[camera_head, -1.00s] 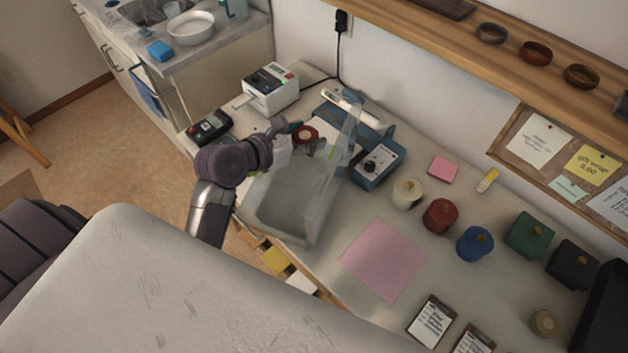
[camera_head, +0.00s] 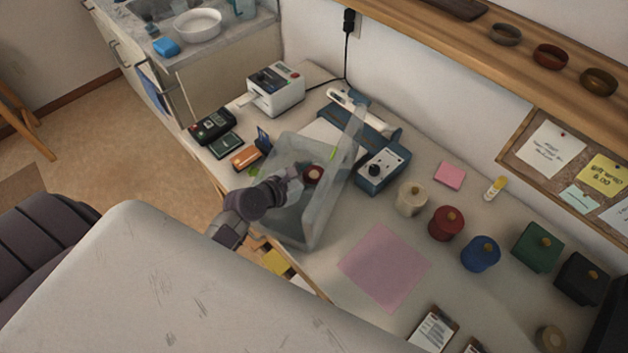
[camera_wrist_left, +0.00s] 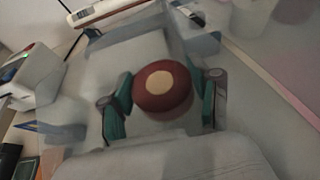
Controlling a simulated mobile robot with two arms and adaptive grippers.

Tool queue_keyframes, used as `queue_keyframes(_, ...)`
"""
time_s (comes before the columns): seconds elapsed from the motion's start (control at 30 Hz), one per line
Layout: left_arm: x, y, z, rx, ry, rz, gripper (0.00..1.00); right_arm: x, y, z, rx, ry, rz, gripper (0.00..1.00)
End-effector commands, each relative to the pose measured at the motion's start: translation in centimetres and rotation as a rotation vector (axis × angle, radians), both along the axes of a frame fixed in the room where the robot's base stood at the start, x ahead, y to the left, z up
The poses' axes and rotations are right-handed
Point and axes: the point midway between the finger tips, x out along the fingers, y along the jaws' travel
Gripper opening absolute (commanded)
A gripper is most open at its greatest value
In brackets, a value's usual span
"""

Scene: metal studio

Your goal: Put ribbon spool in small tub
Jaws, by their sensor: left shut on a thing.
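The ribbon spool (camera_head: 313,174) is dark red with a pale round centre. My left gripper (camera_head: 304,178) is shut on it and holds it over the small tub (camera_head: 296,232), a translucent grey bin with its lid standing up at the right side. In the left wrist view the spool (camera_wrist_left: 162,88) sits between the two green-padded fingers of the gripper (camera_wrist_left: 163,97). I cannot tell how far the spool is above the tub's floor. My right gripper is not in view.
A blue heat sealer (camera_head: 384,167) stands right of the tub, with a white label printer (camera_head: 276,89) behind. Cream, red (camera_head: 446,223) and blue (camera_head: 481,253) lidded jars stand further right. A pink sheet (camera_head: 384,265) lies flat in front of them.

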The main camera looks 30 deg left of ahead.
Motion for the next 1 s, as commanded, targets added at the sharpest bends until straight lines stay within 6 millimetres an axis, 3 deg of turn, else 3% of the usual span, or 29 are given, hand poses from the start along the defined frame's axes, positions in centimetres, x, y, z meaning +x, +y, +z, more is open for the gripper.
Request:
queue_keyframes(0.03, 0.0, 0.0, -1.2, 0.002, 0.002, -0.003, 0.33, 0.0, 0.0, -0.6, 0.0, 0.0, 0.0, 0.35)
queue_keyframes(0.17, 0.0, 0.0, -2.4, 0.0, 0.001, -0.002, 0.33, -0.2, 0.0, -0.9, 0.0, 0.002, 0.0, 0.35)
queue_keyframes(0.93, 0.0, 0.0, -3.6, 0.001, -0.001, 0.0, 0.33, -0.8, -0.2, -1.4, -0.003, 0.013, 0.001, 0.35)
queue_keyframes(0.97, 0.0, 0.0, -3.6, 0.0, 0.0, 0.0, 0.64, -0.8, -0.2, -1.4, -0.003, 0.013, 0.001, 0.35)
queue_keyframes(1.0, 0.0, 0.0, -3.6, 0.0, 0.0, 0.0, 0.7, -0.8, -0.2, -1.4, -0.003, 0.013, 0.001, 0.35)
